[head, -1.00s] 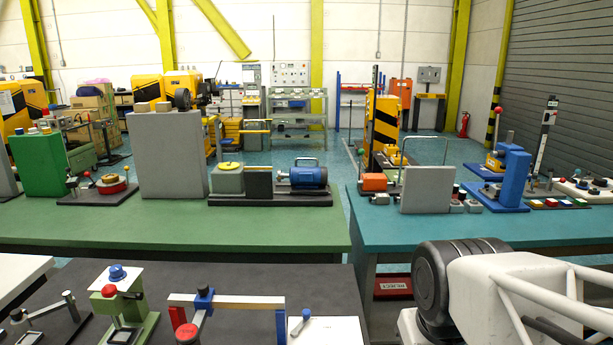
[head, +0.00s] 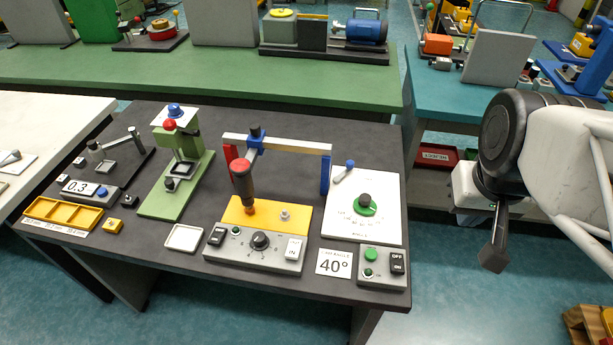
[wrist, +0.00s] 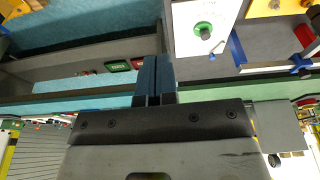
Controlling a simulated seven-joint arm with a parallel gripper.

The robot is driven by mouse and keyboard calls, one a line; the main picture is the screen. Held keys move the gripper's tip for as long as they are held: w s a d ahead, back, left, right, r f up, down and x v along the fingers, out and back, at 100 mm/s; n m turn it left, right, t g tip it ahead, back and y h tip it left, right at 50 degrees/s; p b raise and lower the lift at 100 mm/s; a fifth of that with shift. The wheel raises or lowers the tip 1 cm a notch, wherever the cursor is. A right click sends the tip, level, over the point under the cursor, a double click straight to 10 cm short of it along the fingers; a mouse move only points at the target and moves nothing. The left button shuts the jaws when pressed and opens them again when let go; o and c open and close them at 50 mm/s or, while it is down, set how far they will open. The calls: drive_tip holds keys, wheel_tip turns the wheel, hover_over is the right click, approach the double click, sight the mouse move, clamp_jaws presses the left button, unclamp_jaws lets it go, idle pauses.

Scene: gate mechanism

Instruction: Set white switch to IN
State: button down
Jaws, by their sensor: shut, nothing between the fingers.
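The white switch (head: 294,249) is a small rocker at the right end of a grey control box (head: 252,262), near the front edge of the dark table. Its lettering is too small to read, and I cannot tell its position. My gripper (head: 493,262) hangs off the table's right side, well right of the switch and apart from everything. In the wrist view its two fingers (wrist: 158,78) are together and empty. I cannot make out the white switch in that view.
Beside the switch on the box are a black knob (head: 260,240) and a black switch (head: 217,236). An OFF/ON box (head: 383,268) and a 40° card (head: 334,263) lie to the right. Open floor surrounds my gripper.

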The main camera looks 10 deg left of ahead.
drive_tip(key=w+a+f+n+g, duration=0.2)
drive_tip(key=w+a+f+n, duration=0.1)
drive_tip(key=w+a+n, duration=0.4)
drive_tip(key=n+g, duration=0.3)
drive_tip(key=n, duration=0.8)
hover_over(292, 252)
drive_tip(key=w, duration=0.3)
drive_tip(key=w+x, duration=0.2)
drive_tip(key=x, duration=0.7)
drive_tip(key=shift+f, duration=0.5)
drive_tip(key=shift+w, duration=0.15)
drive_tip(key=shift+f, duration=0.15)
drive_tip(key=x, duration=1.3)
drive_tip(key=shift+f, duration=0.3)
